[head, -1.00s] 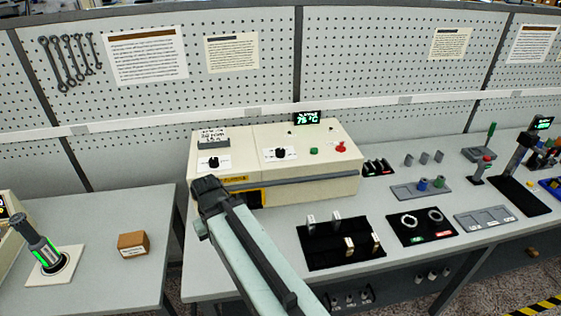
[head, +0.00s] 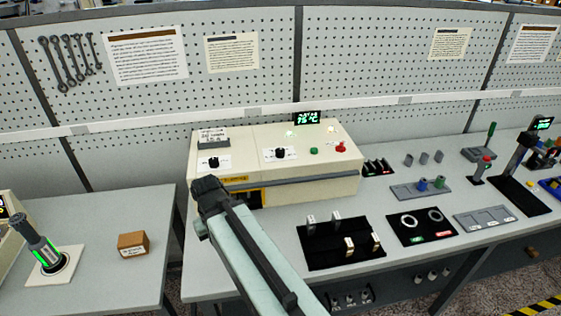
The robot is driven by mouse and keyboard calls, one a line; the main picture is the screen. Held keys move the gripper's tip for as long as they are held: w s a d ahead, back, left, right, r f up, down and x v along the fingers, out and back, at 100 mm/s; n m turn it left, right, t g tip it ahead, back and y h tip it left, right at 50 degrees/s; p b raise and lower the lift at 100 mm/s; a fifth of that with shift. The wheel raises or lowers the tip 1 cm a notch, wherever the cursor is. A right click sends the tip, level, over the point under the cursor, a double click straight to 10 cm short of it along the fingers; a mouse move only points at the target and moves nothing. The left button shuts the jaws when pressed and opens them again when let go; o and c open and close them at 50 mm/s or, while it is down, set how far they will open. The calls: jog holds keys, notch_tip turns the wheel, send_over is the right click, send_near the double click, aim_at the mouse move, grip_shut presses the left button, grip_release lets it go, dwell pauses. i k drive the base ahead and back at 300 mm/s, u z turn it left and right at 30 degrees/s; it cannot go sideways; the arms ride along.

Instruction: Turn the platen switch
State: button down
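A cream machine (head: 315,172) stands on the bench and carries two black rotary knobs on white label plates. The left knob (head: 213,163) is near its left end and the right knob (head: 280,153) is near the middle. The labels are too small to read, so I cannot tell which one is the platen switch. My gripper (head: 208,188) is at the dark end of my arm, in front of the machine's left end and just below the left knob in the picture. Its fingers cannot be made out. A green lamp glows behind the right knob.
The machine also has a green button (head: 314,151), a red button (head: 340,147) and a lit temperature display (head: 307,117). Black mats with parts (head: 340,262) lie to the right. A small brown box (head: 133,244) sits on the left table. A pegboard stands behind.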

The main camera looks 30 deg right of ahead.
aim_at(340, 148)
jog(key=z, duration=1.35)
